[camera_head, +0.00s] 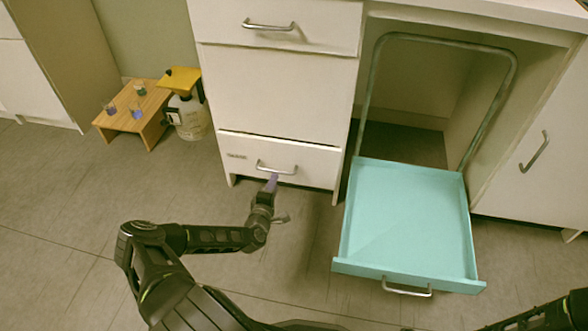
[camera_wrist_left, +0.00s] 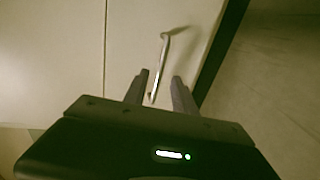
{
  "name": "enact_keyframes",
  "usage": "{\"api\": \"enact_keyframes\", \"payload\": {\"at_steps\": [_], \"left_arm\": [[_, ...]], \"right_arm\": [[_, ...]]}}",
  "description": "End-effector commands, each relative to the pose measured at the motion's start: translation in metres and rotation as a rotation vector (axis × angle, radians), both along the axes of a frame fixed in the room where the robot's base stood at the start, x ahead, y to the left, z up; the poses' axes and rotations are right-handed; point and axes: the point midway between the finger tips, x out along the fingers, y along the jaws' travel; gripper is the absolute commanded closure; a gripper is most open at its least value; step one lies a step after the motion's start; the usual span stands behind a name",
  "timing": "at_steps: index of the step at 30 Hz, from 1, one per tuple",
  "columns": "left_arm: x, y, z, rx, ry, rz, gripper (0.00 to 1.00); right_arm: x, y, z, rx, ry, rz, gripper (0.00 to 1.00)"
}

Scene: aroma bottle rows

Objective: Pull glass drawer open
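The low white drawer (camera_head: 315,160) in the cabinet is shut and carries a small label too small to read. Its metal bar handle (camera_head: 277,168) is also in the left wrist view (camera_wrist_left: 164,52). My left gripper (camera_head: 273,179) is at the handle, pointing toward the drawer front. In the left wrist view its two fingers (camera_wrist_left: 160,76) are apart, and the near end of the handle shows between them. I cannot tell whether they touch it. My right gripper is not in view; only a dark part of my right arm shows at the bottom right.
A teal drawer (camera_head: 408,220) stands pulled out to the right, with its handle (camera_head: 407,290) at the front. A small wooden stand (camera_head: 118,112) with small glass vessels and a yellow-topped bottle (camera_head: 188,115) are at the left. The floor before the white drawer is clear except for my arm.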

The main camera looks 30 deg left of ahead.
Motion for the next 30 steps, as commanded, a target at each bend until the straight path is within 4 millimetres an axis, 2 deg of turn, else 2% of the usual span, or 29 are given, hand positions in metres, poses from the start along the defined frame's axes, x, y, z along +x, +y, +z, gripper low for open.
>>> {"api": "enact_keyframes", "payload": {"at_steps": [10,24,30], "left_arm": [[0.008,0.001,-0.004,0.001,0.001,-0.003,0.68],[0.067,0.021,-0.017,0.000,0.002,-0.004,0.68],[0.073,0.023,-0.017,0.000,0.004,-0.004,0.68]], "right_arm": [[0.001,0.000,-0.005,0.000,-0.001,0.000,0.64],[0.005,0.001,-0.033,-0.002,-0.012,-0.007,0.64],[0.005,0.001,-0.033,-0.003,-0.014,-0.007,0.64]]}}
